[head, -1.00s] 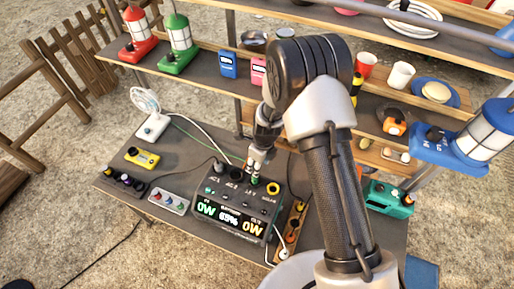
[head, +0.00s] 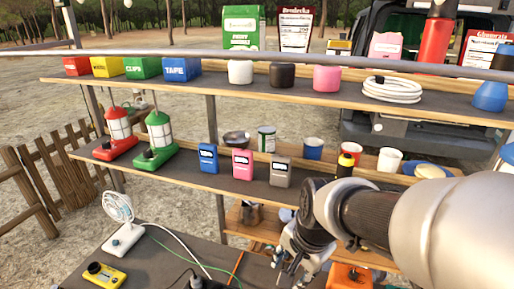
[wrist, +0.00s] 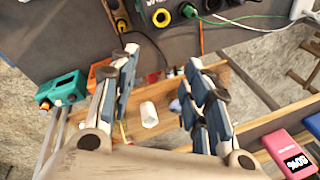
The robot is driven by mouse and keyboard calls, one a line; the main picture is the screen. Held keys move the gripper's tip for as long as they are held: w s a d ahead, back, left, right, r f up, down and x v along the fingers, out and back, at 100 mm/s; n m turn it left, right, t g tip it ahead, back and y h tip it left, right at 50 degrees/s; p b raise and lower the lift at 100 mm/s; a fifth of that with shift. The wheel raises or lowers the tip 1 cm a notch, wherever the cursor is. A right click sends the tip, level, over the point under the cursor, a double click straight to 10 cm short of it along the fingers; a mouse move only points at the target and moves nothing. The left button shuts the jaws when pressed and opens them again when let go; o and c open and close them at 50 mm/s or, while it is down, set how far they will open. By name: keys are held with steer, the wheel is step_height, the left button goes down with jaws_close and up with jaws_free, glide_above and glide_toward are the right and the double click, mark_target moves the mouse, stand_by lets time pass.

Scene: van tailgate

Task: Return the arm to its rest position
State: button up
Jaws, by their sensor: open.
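My gripper (head: 290,268) shows at the lower middle of the head view, at the end of my folded arm, in front of the lower shelf. In the wrist view my gripper (wrist: 162,60) has its two blue-grey padded fingers wide apart with nothing between them. Beyond the gap lie a wooden board and a white cup-like thing (wrist: 149,114), clear of the fingers. The black power station (wrist: 165,12) shows at the top edge of the wrist view, apart from the fingertips.
A white fan (head: 122,225) and yellow meter (head: 104,274) stand on the table at lower left. Red (head: 117,133) and green (head: 158,137) lanterns and small boxed devices line the middle shelf. A teal device (wrist: 62,90) is left of my fingers in the wrist view.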

steer(key=s+d+f+n+b, duration=0.1)
steer(key=s+d+n+b, duration=0.1)
steer(key=s, duration=0.3)
steer(key=s+d+f+n+t+b, duration=0.1)
steer(key=s+d+f+n+b, duration=0.1)
steer(key=s+n+b, duration=0.2)
steer(key=s+d+f+n+h+b, duration=0.1)
steer(key=s+d+n+b, duration=0.1)
steer(key=s, duration=0.4)
steer(key=shift+s+d+f+n+t+b, duration=0.25)
steer(key=shift+n+b, duration=0.2)
steer(key=shift+n, duration=0.25)
